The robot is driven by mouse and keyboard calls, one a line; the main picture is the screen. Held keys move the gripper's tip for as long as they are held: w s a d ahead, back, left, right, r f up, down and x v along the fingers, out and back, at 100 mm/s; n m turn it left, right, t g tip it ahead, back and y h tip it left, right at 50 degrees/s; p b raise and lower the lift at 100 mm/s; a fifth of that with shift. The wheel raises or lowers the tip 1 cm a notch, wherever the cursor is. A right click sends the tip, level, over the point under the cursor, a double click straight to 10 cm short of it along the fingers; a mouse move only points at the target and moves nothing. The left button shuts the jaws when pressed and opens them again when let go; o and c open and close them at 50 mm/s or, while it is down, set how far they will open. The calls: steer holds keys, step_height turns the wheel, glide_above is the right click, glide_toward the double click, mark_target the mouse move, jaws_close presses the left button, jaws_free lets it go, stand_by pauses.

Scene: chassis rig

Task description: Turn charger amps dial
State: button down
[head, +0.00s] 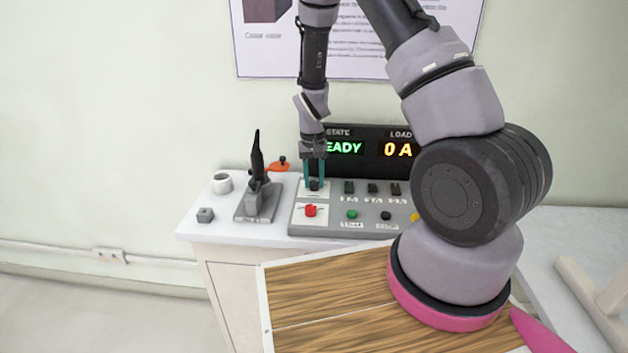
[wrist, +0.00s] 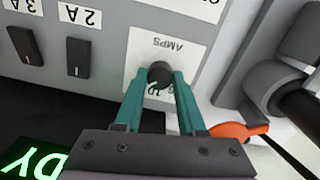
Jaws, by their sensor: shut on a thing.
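The amps dial (wrist: 159,74) is a small black round knob on a white label marked AMPS on the grey charger panel (head: 335,219). In the wrist view, my gripper (wrist: 160,80) has its two teal fingers on either side of the dial, shut on it. In the head view, my gripper (head: 315,180) points down at the panel's upper left, and its fingers partly hide the dial. The display (head: 370,150) behind the panel reads STATE, with READY partly covered by my arm, and LOAD 0 A.
Black switches (head: 372,188) stand right of the dial. A red knob (head: 310,210) and a green button (head: 352,214) sit in front. A black-handled lever device (head: 258,195), an orange item (head: 278,163), a white ring (head: 222,183) and a grey nut (head: 205,215) are to the left.

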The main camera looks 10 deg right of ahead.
mark_target(313, 183)
steer(key=c, duration=0.5)
jaws_free()
steer(key=shift+r, duration=0.15)
step_height(313, 183, up, 11)
steer(key=shift+f, duration=0.2)
steer(key=shift+a+r, duration=0.1)
